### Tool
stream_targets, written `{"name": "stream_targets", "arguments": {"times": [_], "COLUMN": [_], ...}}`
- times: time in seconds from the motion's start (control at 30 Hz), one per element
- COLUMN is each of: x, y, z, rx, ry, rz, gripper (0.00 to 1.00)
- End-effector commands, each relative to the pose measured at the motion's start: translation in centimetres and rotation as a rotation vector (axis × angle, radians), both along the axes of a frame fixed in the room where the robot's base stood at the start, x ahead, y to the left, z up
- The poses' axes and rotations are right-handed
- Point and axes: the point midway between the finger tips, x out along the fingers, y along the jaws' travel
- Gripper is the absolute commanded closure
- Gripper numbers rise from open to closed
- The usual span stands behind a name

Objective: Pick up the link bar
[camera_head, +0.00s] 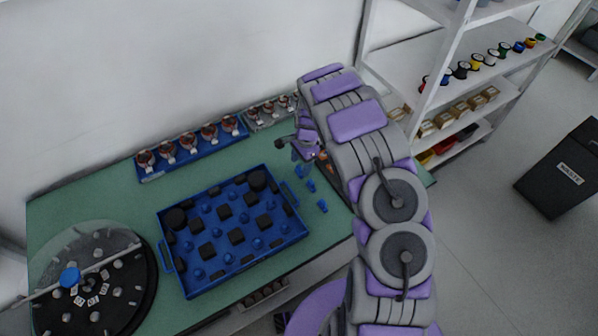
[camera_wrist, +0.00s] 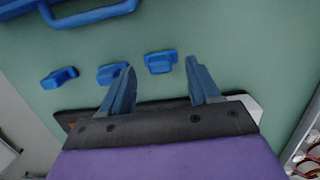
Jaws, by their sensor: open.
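My gripper (camera_wrist: 159,66) is open, with two blue fingers apart and nothing held between them. It hangs over the green table. It is small and partly hidden by my arm in the head view (camera_head: 301,158). Several small blue pieces lie on the table in front of the fingers: a left one (camera_wrist: 59,77), a middle one (camera_wrist: 111,72) partly behind the left finger, and a right one (camera_wrist: 160,62) just beyond the gap. Two show clearly in the head view, a nearer one (camera_head: 322,206) and a farther one (camera_head: 310,186). I cannot tell which thing is the link bar.
A blue tray (camera_head: 190,291) with dark blocks and blue knobs lies left of the pieces. A round black turntable (camera_head: 135,305) is at far left. A blue rack (camera_head: 152,177) of copper-coloured parts stands by the wall. White shelves (camera_head: 446,62) and a black bin (camera_head: 565,172) are right.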

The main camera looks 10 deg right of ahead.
Motion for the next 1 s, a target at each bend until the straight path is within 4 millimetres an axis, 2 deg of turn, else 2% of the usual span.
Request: {"name": "stream_targets", "arguments": {"times": [0.1, 0.2, 0.43, 0.87, 1.0], "x": [-0.1, -0.1, -0.1, -0.1, -0.1], "y": [0.5, 0.6, 0.7, 0.7, 0.7], "z": [-2.0, -2.9, -3.0, -3.0, -3.0], "rx": [-0.001, -0.001, 0.000, 0.000, 0.000], "ry": [0.002, -0.001, -0.002, 0.000, 0.000], "rz": [0.001, 0.001, 0.001, 0.001, 0.001], "gripper": [0.38, 0.38, 0.38, 0.79, 0.82]}}
